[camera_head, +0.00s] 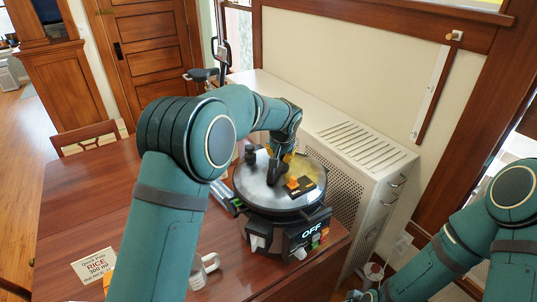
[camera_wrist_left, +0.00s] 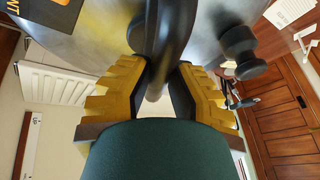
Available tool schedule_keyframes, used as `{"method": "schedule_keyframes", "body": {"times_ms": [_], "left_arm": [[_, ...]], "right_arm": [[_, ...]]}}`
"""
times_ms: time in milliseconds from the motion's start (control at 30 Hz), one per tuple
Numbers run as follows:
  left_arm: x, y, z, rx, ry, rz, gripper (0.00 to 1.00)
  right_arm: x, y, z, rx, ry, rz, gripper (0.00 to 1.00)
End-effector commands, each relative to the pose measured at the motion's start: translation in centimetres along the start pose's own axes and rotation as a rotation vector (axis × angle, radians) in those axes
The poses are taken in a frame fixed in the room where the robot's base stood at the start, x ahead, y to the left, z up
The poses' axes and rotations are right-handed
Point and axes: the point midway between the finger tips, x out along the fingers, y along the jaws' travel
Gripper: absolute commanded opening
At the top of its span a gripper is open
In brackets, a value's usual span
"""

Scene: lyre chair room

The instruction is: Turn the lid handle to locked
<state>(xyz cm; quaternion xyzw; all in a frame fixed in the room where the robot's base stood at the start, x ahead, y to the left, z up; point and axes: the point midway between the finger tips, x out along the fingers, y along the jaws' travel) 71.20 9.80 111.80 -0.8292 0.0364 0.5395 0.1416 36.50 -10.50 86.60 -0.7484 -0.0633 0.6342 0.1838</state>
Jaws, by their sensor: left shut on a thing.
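A round cooker with a black body (camera_head: 275,228) stands on the wooden table, under a shiny metal lid (camera_head: 252,187). Its front display reads OFF. My left gripper (camera_head: 280,172) reaches down over the lid, its yellow-padded fingers partly hidden by the wrist. In the left wrist view, the dark curved lid handle (camera_wrist_left: 168,28) lies between the two yellow fingers (camera_wrist_left: 158,80), which are closed on it. A black knob (camera_wrist_left: 239,45) rises from the lid beside it. A black and orange label (camera_head: 308,190) is on the lid. I cannot read the handle's lock position. My right gripper is not visible.
A mug (camera_head: 203,272) and a rice card (camera_head: 94,266) are on the table (camera_head: 75,215), left of the cooker. A white radiator cabinet (camera_head: 345,135) stands close behind and right. A chair (camera_head: 88,136) is at the far left edge. My right arm is at the lower right.

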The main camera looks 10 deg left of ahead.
Motion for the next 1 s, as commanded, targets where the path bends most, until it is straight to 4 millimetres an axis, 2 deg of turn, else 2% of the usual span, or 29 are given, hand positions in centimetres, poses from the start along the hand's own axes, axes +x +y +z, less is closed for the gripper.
{"method": "schedule_keyframes", "body": {"times_ms": [467, 500, 533, 567, 867, 1000], "left_arm": [[0.3, 0.5, 0.2, -0.006, -0.013, -0.002, 0.00], [0.3, 0.5, 0.2, -0.005, -0.013, -0.002, 0.36], [0.3, 0.5, 0.2, -0.005, -0.012, -0.002, 0.47], [0.3, 0.5, 0.2, -0.005, -0.011, -0.002, 0.52], [0.1, 0.5, -0.1, -0.006, -0.005, -0.002, 0.52], [-1.0, 0.4, -0.1, -0.006, -0.003, -0.002, 0.52]], "right_arm": [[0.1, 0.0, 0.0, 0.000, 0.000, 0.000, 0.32], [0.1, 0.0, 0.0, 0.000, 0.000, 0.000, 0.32], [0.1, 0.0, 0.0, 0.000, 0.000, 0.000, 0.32], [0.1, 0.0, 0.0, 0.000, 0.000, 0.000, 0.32], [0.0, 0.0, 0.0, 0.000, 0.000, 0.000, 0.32], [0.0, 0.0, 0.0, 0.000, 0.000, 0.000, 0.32]]}}
